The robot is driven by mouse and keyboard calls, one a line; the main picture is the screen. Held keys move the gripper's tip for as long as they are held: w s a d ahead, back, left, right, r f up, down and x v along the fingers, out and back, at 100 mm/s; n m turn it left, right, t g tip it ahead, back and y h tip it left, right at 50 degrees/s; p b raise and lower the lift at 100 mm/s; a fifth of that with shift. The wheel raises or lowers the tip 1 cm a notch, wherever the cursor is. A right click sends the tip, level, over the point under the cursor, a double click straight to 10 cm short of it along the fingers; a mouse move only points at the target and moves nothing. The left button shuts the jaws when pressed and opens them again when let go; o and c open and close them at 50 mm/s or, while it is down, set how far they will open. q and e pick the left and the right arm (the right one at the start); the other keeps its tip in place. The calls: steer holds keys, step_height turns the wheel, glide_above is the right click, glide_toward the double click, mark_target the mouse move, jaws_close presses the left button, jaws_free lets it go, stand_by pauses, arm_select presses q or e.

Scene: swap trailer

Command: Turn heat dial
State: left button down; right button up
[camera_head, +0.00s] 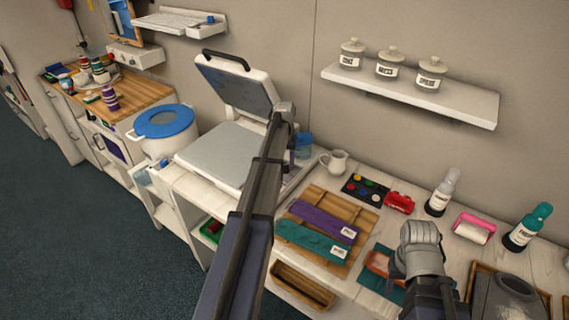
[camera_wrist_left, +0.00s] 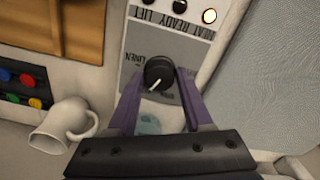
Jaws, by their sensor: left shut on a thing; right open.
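The black heat dial (camera_wrist_left: 159,72) has a white pointer line and sits on the grey control panel (camera_wrist_left: 158,47) of the heat press, near the word LINEN. My left gripper (camera_wrist_left: 157,82) has its two purple fingers on either side of the dial, shut on it. In the head view the heat press (camera_head: 222,152) stands with its lid raised, and my left gripper (camera_head: 291,156) is at its right side. The dial is hidden there behind my arm. My right gripper (camera_head: 420,262) is over the right part of the bench, open, its fingertips hard to see.
A jar shelf (camera_head: 410,95) hangs above.

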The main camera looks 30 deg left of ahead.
mark_target(285, 165)
arm_select(q)
steer(key=shift+m, duration=0.6)
steer(key=shift+c, duration=1.6)
jaws_free()
steer(key=shift+r, duration=0.1)
arm_select(e)
steer(key=shift+r, duration=0.1)
arm_select(q)
step_height(285, 165, up, 8)
steer(key=p, duration=0.8)
steer(key=shift+f, duration=0.2)
arm_select(e)
step_height(285, 165, up, 8)
steer(key=shift+f, duration=0.2)
